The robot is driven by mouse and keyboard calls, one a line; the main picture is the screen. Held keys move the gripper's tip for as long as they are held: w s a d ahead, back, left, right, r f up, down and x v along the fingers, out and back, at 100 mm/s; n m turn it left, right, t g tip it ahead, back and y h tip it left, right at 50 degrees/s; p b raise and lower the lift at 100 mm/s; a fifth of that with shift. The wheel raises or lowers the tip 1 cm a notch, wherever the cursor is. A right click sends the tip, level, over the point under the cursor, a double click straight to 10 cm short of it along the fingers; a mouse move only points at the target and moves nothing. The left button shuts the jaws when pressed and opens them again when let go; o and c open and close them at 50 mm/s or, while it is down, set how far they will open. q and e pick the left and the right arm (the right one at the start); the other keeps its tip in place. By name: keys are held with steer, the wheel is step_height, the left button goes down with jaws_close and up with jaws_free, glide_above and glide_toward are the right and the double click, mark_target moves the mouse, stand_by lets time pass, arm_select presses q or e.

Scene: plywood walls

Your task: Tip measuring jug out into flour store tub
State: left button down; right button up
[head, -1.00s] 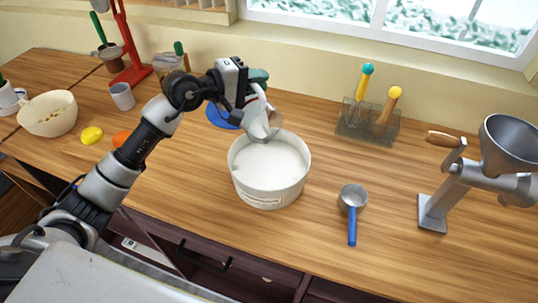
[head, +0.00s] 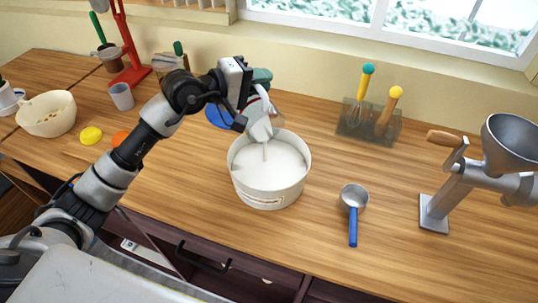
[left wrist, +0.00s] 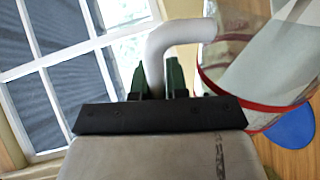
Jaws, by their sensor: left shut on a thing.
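The flour store tub (head: 272,193) is a wide white tub on the counter, with white flour (head: 275,165) inside. The measuring jug (head: 261,129) is see-through with white contents. It is tilted, its mouth low over the tub's back rim, and a thin pale stream seems to fall from it. My left gripper (head: 256,96) is shut on the jug's white handle, above and behind the tub. In the left wrist view the gripper (left wrist: 158,82) grips the handle, and the jug (left wrist: 265,60) shows a red band and white contents. My right gripper is not in view.
A blue disc (head: 219,116) lies behind the tub. A scoop with a blue handle (head: 353,205) lies to the right. A grain mill (head: 455,190) stands far right, a utensil rack (head: 368,125) behind. A cream bowl (head: 47,115) and yellow lemon (head: 91,136) are left.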

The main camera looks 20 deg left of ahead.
mark_target(270, 107)
arm_select(q)
steer(key=shift+s+d+r+m+b, duration=0.3)
steer(key=shift+s+d+m+b, duration=0.4)
steer(key=shift+d+m, duration=0.1)
stand_by(0.5)
steer(key=shift+s+d+r+m+t+y+b, duration=0.15)
steer(key=shift+s+d+m+t+y+b, duration=0.15)
steer(key=shift+s+d+m+b, duration=0.6)
stand_by(0.5)
